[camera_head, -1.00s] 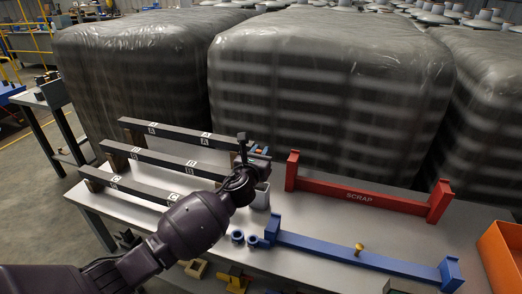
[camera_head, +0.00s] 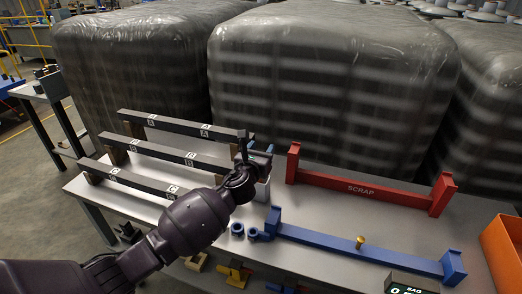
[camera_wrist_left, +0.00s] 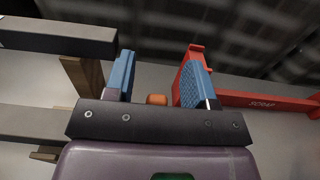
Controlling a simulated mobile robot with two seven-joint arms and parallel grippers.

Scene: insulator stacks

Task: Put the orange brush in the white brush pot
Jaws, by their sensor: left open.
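My left gripper (camera_head: 258,156) is over the table near the right ends of the dark rails. In the left wrist view its two blue-padded fingers (camera_wrist_left: 160,82) are apart. A small orange piece (camera_wrist_left: 157,99), which looks like part of the orange brush, shows between them, just beyond the gripper's body; the rest is hidden. I cannot tell whether it touches a finger. The white brush pot (camera_head: 263,190) seems to be the pale cup just below the gripper in the head view, partly covered by my arm. My right gripper is not in view.
Dark lettered rails (camera_head: 165,155) stand left of the gripper. Small blue rings (camera_head: 238,229) sit near the arm. An orange bin (camera_head: 503,255) is far right.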

